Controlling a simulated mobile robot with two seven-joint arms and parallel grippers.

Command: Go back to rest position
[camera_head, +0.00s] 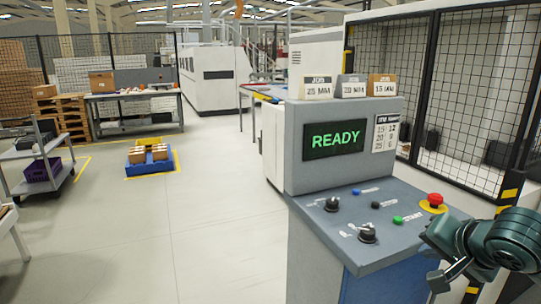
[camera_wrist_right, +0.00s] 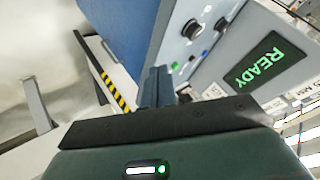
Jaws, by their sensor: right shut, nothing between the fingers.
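My right gripper (camera_head: 447,275) is in the lower right of the head view, beside the right edge of the control console (camera_head: 360,200). It is shut and empty. In the right wrist view its closed fingers (camera_wrist_right: 157,88) point toward the console, whose face shows sideways. The console's screen (camera_head: 334,141) reads READY in green, and the screen also shows in the wrist view (camera_wrist_right: 262,60). On the sloped panel are two black knobs, small blue, black and green buttons, and a red emergency button (camera_head: 435,200) close to my right arm. My left gripper is not in view.
Job cards (camera_head: 352,86) stand on top of the console. A black mesh fence (camera_head: 470,90) stands behind it at the right. A grey cart (camera_head: 38,160), a workbench (camera_head: 135,105) and a blue pallet with boxes (camera_head: 150,165) are at the left. The middle floor is clear.

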